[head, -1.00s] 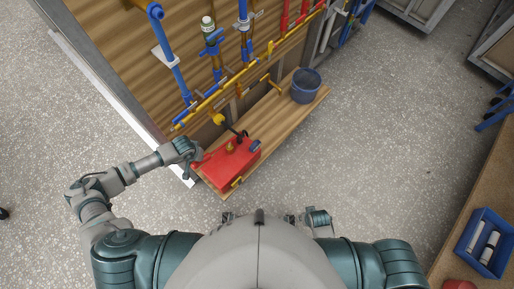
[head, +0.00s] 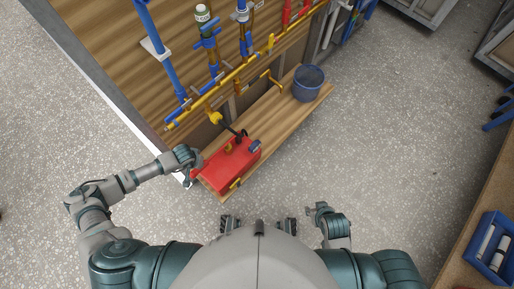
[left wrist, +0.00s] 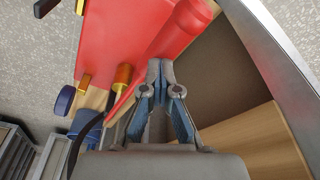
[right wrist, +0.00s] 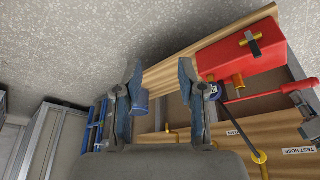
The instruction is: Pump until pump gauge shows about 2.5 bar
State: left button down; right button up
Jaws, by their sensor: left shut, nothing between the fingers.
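The red pump (head: 232,165) sits on the near end of the wooden plank. Its red lever handle (left wrist: 182,30) runs across the left wrist view, and it also shows in the right wrist view (right wrist: 300,86). My left gripper (head: 190,160) is beside the pump's handle end. In the left wrist view its fingertips (left wrist: 160,66) are together and empty, close to the lever. A small round dial-like part (right wrist: 213,91) shows by the pump; I cannot read any pressure. My right gripper (head: 322,211) is open and empty, away from the pump, in front of my body.
A blue bucket (head: 307,84) stands on the plank's far end. The wooden wall (head: 110,50) carries blue, yellow and red pipes. A black hose (head: 237,131) links pump and pipework. A blue bin (head: 490,248) with white cylinders lies at right. The floor between is clear.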

pick_arm(q)
notch_tip(320, 180, up, 3)
jog(key=shift+f+p, duration=0.15)
jog(key=shift+p, duration=0.5)
notch_tip(320, 180, up, 4)
jog(key=shift+f+p, duration=0.15)
jog(key=shift+p, duration=1.1)
jog(key=shift+r+p, duration=1.3)
jog(key=shift+r, duration=0.7)
pick_arm(e)
jog(key=s+f+g, duration=0.2)
jog(key=s+f, duration=0.2)
jog(key=f, duration=1.2)
jog(key=shift+s+d+f, duration=0.15)
jog(key=shift+s+d, duration=0.05)
jog(key=shift+d, duration=0.25)
